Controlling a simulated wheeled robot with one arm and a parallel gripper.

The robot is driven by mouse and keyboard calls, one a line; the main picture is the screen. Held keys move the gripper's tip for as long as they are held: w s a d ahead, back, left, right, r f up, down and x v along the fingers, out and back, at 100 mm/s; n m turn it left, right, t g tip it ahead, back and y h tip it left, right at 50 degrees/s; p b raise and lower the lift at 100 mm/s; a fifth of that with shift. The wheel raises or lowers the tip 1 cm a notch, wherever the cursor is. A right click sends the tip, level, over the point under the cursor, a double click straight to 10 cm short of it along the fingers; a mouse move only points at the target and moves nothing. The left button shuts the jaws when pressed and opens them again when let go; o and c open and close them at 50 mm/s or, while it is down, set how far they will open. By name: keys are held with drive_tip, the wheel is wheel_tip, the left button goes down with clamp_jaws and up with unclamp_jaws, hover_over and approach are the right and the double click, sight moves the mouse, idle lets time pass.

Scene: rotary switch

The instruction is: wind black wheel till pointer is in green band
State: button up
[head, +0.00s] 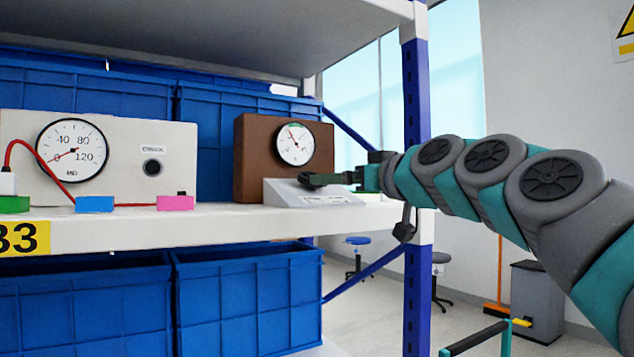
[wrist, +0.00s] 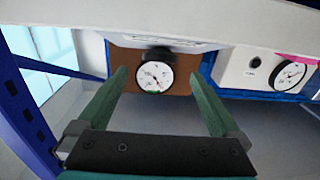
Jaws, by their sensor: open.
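A brown box (head: 250,150) on the shelf carries a round white gauge (head: 295,144) with a small green band at the top of its dial. Its thin pointer leans to the upper left; whether it lies inside the band is too small to tell. A white sloped panel (head: 283,193) sits in front of the box. The black wheel (wrist: 155,53) shows in the wrist view, which is upside down, between the panel and the gauge. My gripper (head: 318,180) is at the panel; in the wrist view its green fingers (wrist: 160,74) are spread, with the wheel between their lines. Contact cannot be told.
A pale box with a larger gauge (head: 72,150) and black knob (head: 152,167) stands to the left. Blue, pink and green blocks (head: 94,204) lie along the shelf edge (head: 200,222). A blue shelf post (head: 416,120) stands right of the panel, close to my arm.

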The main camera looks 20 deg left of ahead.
drive_tip(key=shift+p+x, duration=0.4)
drive_tip(key=shift+x, duration=3.05)
drive_tip(key=c, duration=1.2)
drive_tip(key=shift+c, duration=0.2)
drive_tip(key=shift+w+f, duration=0.1)
drive_tip(key=shift+b, duration=0.4)
drive_tip(key=shift+w+n+g+y+b, duration=0.1)
drive_tip(key=shift+n+g+y+b, duration=0.35)
drive_tip(key=shift+n+g, duration=0.15)
drive_tip(key=shift+w+n+g+y, duration=0.15)
drive_tip(key=shift+n+g+y, duration=0.2)
drive_tip(key=shift+n+g, duration=0.35)
drive_tip(key=shift+w+d+r+n+g+p, duration=0.15)
drive_tip(key=shift+r+n+g+p, duration=0.1)
drive_tip(key=shift+n+g+p, duration=0.2)
